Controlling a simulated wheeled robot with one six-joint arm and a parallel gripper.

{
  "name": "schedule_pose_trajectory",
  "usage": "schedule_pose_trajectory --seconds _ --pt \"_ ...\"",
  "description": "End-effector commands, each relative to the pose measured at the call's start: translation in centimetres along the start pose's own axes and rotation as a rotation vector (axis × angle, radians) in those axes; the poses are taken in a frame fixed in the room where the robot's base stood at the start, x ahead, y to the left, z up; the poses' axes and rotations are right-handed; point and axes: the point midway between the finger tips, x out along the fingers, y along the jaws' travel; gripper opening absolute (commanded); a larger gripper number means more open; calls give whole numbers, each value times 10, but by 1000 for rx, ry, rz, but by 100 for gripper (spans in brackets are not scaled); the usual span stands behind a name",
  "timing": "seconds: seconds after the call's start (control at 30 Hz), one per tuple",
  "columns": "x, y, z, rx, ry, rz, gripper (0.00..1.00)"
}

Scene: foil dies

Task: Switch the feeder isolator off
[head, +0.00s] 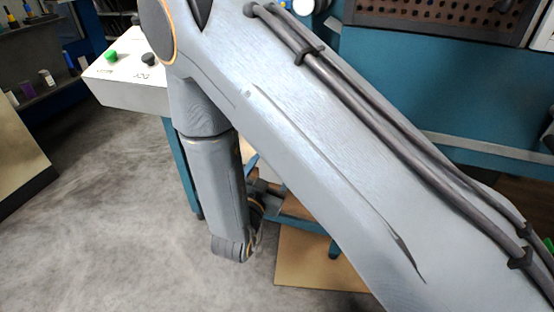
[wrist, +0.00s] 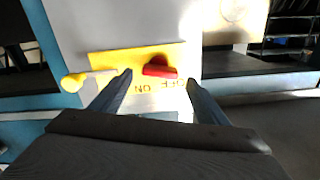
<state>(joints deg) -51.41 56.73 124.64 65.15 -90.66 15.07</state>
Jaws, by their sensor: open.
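In the wrist view a yellow plate (wrist: 108,62) sits on a pale grey panel face. A red handle (wrist: 160,71) lies roughly level across it. Dark ON and OFF lettering (wrist: 158,87) shows upside down below the handle. A yellow ball (wrist: 72,83) on a short rod sticks out to the left of the plate. My gripper (wrist: 158,82) is open and empty. Its fingertips appear on either side of the red handle and the lettering; I cannot tell how far in front of the plate they are. In the head view my arm hides the gripper and the isolator.
In the head view a white control box (head: 132,88) with a green button (head: 110,57) and a black knob (head: 148,59) stands at the left. A blue machine (head: 400,90) stands behind my arm. Grey floor (head: 100,220) at the left is clear.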

Motion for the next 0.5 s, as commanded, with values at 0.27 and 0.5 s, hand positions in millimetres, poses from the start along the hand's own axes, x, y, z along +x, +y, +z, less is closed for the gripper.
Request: schedule_pose_trajectory --seconds 0.27,0.5 --pt "30 1 1 0 -1 1 69" --pt "32 0 0 -1 -2 -1 69"
